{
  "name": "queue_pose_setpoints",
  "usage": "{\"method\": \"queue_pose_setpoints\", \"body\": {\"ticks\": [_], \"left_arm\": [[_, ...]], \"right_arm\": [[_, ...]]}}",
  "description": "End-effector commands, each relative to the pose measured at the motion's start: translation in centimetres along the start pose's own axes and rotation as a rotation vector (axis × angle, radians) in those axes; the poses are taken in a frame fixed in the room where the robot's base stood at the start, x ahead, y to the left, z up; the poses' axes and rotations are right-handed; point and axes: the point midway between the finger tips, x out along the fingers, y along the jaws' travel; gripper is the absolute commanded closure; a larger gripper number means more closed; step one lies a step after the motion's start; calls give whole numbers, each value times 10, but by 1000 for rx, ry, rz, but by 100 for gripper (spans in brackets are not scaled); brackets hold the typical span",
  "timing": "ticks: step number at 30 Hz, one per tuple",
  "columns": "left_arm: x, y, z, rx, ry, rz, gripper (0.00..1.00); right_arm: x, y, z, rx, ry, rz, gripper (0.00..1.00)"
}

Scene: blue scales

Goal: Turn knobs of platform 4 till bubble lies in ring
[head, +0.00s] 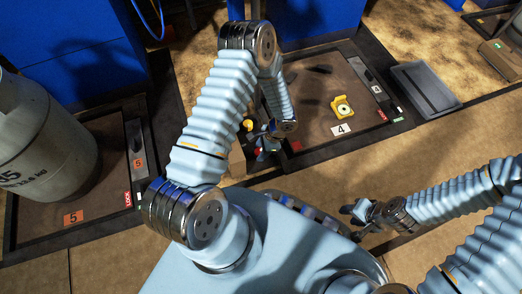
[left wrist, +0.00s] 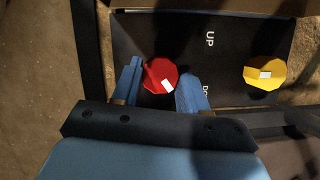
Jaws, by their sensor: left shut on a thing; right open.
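In the left wrist view, a red knob (left wrist: 160,75) and a yellow knob (left wrist: 265,72) are on a dark panel marked "UP". My left gripper (left wrist: 158,86) has its fingers on both sides of the red knob and is shut on it; it also shows in the head view (head: 266,146). My right gripper (head: 360,211) is open and empty, apart from the platform.
Platform 5 (head: 105,203) at the left bears a large grey cylinder (head: 45,140). Blue cabinets (head: 85,60) stand behind. A dark grey flat panel (head: 426,88) lies right of platform 4. The brown floor (head: 440,150) between platform 4 and my right arm is clear.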

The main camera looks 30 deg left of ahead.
Motion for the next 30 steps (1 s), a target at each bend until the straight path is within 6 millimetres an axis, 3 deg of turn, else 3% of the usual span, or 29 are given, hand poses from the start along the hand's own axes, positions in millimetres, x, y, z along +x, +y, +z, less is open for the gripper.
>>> {"method": "queue_pose_setpoints", "body": {"ticks": [2, 3, 7, 15, 19, 30], "left_arm": [[0, 0, 0, -1, 1, 0, 87], [0, 0, 0, -1, 1, 0, 51], [0, 0, 0, -2, 1, 1, 31], [-1, 0, 0, -2, 1, 1, 31], [-12, -1, 0, -3, 2, -1, 31], [-98, -1, 1, -3, 3, -2, 31]], "right_arm": [[0, 0, 0, 0, 0, 0, 57], [0, 0, 0, 0, 0, 0, 57], [0, 0, 0, 0, 0, 0, 57], [0, 0, 0, 0, 0, 0, 57], [-4, -2, 0, 0, -1, 0, 57], [-24, -9, 1, -1, -6, -1, 57]]}}
